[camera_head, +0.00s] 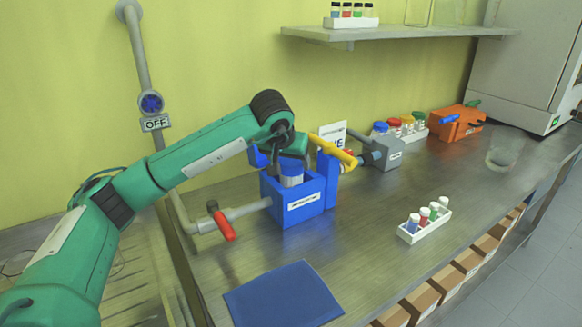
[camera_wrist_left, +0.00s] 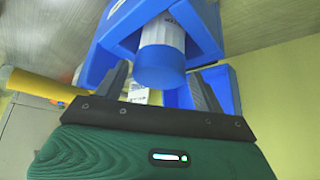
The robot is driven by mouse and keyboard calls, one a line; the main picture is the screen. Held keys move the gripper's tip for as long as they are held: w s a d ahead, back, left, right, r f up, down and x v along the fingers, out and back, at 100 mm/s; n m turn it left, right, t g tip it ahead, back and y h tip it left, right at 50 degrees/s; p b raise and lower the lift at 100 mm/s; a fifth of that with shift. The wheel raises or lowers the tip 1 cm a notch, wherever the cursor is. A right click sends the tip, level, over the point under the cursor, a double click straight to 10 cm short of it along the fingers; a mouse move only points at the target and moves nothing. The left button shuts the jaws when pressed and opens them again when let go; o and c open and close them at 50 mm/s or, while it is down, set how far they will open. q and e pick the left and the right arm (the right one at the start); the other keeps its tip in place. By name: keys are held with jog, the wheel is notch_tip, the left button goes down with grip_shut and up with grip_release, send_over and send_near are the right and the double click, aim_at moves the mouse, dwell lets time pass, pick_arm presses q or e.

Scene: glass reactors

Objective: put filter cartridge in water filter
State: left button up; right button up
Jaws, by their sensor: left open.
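The blue water filter (camera_head: 298,208) stands on the metal bench in the middle of the head view, with pipes at both sides. The filter cartridge (camera_head: 291,178), white with a blue end, stands upright in the filter's open top. In the left wrist view, the cartridge (camera_wrist_left: 162,62) shows its blue end towards me, with the blue filter walls (camera_wrist_left: 118,28) around its far part. My left gripper (camera_head: 291,153) is over the filter, pointing down. Its fingers (camera_wrist_left: 160,88) are open, one on each side of the blue end, with visible gaps. My right gripper is not in view.
A yellow-handled valve (camera_head: 334,150) is close right of the filter, and a red-handled valve (camera_head: 221,222) is at left. A blue mat (camera_head: 283,297) lies in front. A white vial rack (camera_head: 425,226) stands at right. Bench between them is clear.

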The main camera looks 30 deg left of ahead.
pick_arm(q)
jog(key=v, duration=0.8)
jog(key=shift+s+r, duration=0.15)
jog(key=shift+r, duration=0.2)
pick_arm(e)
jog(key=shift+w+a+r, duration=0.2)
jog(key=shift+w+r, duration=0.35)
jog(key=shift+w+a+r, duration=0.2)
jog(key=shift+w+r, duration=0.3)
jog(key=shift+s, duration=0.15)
pick_arm(q)
jog(key=shift+r, duration=0.1)
